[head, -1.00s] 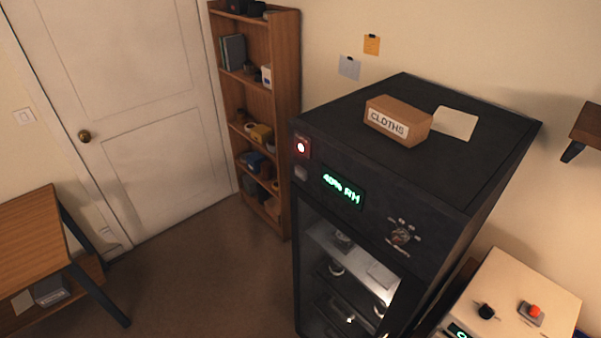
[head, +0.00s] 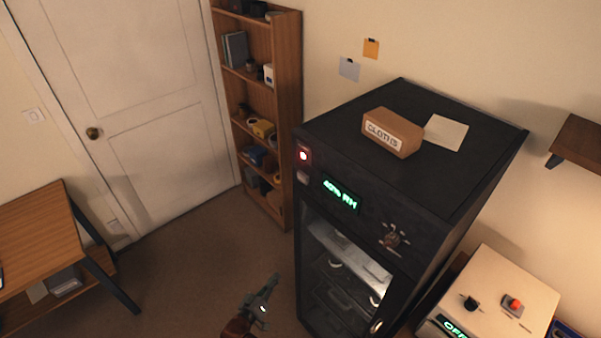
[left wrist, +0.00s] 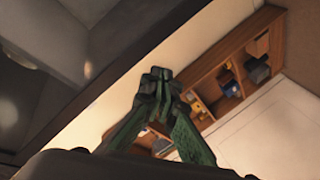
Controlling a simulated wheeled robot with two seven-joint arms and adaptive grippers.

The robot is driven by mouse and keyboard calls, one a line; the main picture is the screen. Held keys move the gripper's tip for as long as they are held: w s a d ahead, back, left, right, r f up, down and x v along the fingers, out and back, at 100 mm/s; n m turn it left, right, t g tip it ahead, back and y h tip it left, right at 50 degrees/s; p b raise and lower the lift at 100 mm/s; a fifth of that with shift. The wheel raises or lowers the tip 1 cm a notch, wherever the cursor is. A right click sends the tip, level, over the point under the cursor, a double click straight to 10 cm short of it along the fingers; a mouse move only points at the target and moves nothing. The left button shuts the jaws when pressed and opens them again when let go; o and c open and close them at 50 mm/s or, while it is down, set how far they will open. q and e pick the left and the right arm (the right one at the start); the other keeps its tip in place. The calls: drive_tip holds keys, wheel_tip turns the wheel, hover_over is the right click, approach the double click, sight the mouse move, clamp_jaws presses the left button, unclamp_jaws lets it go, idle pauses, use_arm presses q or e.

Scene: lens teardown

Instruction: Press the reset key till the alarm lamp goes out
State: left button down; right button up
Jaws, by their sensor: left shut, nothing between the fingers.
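The alarm lamp (head: 304,155) glows red at the upper left of the black cabinet's front (head: 430,180) in the head view. Just below it is a small grey key (head: 302,177), which looks like the reset key. A green display (head: 340,195) beside it reads about 40% RH. My left gripper (head: 272,281) is low in the head view, left of the cabinet's glass door, well below the key and apart from it. In the left wrist view its green fingers (left wrist: 158,76) are together and empty. My right gripper is not in view.
A box marked CLOTHS (head: 392,133) and a paper sheet (head: 446,132) lie on the cabinet top. A bookshelf (head: 284,110) stands behind left. A beige device (head: 500,285) with a red button is at right. Open floor lies left of the cabinet.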

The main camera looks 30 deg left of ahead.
use_arm(q)
drive_tip(key=w+r+n+t+h+p, duration=0.1)
drive_tip(key=w+r+t, duration=0.15)
drive_tip(key=r, duration=0.95)
drive_tip(key=w+r+n+t+p, duration=0.1)
drive_tip(key=r+t+p, duration=0.15)
drive_tip(key=r, duration=0.95)
drive_tip(key=n+t+h+p, duration=0.1)
drive_tip(key=t+h+p, duration=0.1)
drive_tip(key=t+h, duration=0.3)
approach(303, 178)
drive_tip(key=s+a+r+y, duration=0.1)
drive_tip(key=s+a+r, duration=0.3)
drive_tip(key=s+r, duration=0.1)
drive_tip(key=shift+w+d+r+t, duration=0.1)
drive_tip(key=shift+w+r+t, duration=0.05)
drive_tip(key=shift+r+t, duration=0.15)
drive_tip(key=w+d+b, duration=0.1)
drive_tip(key=w+d, duration=0.2)
drive_tip(key=w, duration=0.5)
drive_tip(key=shift+d, duration=0.2)
drive_tip(key=shift+w+f, duration=0.1)
drive_tip(key=shift+w, duration=0.15)
drive_tip(key=shift+w+d, duration=0.15)
drive_tip(key=shift+w, duration=0.1)
